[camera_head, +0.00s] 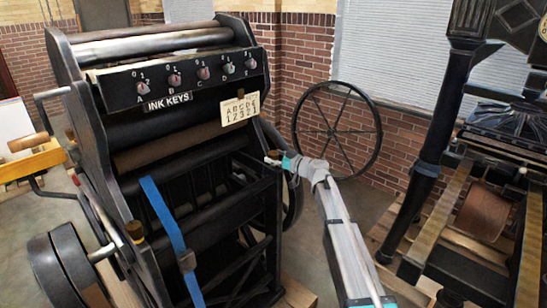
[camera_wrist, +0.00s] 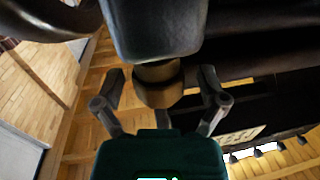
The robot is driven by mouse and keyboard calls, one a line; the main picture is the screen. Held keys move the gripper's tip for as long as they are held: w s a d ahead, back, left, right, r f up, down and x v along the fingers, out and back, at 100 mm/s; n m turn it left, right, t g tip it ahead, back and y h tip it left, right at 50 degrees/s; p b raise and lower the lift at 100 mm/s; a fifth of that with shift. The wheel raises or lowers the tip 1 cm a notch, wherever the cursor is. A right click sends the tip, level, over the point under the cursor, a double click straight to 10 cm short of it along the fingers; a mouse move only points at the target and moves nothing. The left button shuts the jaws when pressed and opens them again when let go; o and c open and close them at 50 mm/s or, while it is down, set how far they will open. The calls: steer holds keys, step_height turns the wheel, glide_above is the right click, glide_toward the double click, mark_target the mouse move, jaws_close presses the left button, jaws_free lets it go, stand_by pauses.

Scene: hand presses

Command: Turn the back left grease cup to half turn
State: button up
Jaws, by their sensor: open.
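In the wrist view a brass, round grease cup (camera_wrist: 160,88) sits under a dark rounded block, between the two fingers of my gripper (camera_wrist: 162,78). The fingers are open, one on each side, with a gap to the cup on both sides. In the head view my gripper (camera_head: 281,161) is at the right side of the black press (camera_head: 190,140), and the cup there is hidden or too small to make out. Another brass cup (camera_head: 135,230) shows at the press's lower left. I cannot tell the cup's turn setting.
An ink-key panel (camera_head: 170,80) with several knobs and a letter card (camera_head: 240,109) are on the press. A spoked wheel (camera_head: 337,130) stands behind my arm. A second black press (camera_head: 480,190) stands at right. A blue strap (camera_head: 165,220) hangs in front.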

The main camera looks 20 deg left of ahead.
steer(key=c, duration=1.2)
steer(key=shift+o, duration=0.2)
steer(key=shift+m+t+h, duration=0.3)
steer(key=shift+m+t, duration=0.4)
steer(key=shift+t, duration=0.3)
steer(key=o, duration=1.2)
steer(key=shift+c, duration=0.2)
steer(key=v, duration=1.2)
